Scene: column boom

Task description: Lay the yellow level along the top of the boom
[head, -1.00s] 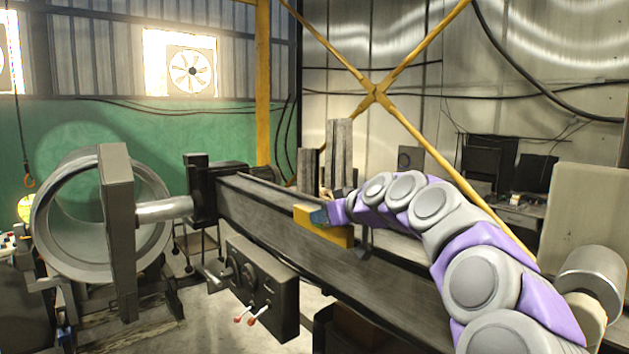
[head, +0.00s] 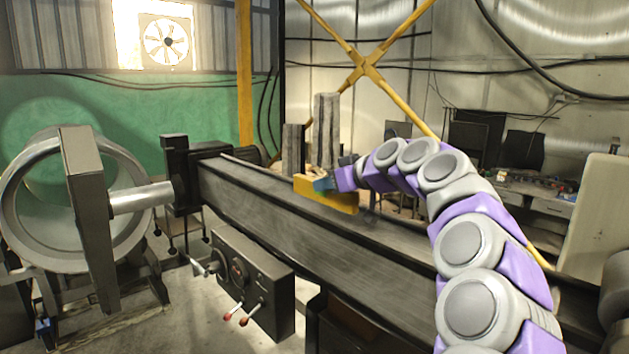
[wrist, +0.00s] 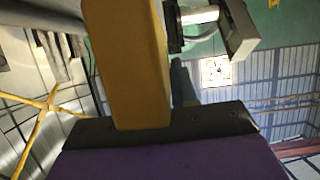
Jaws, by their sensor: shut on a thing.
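The yellow level (head: 338,199) is a short block held by my gripper (head: 321,184) in the head view. It appears over the top of the boom (head: 270,205), a long dark beam running from the left middle to the lower right. The level lies roughly along the boom, and I cannot tell whether it touches it or hangs just above. In the wrist view the level (wrist: 127,60) stands large in front of the dark gripper edge (wrist: 155,125). The jaws' grip on it is partly hidden.
A large metal ring with a flat bar (head: 88,215) stands at the left end of the boom. A control box with red-tipped levers (head: 250,280) hangs on the boom's near side. Two upright posts (head: 326,130) stand behind the boom. A desk (head: 535,190) is at the right.

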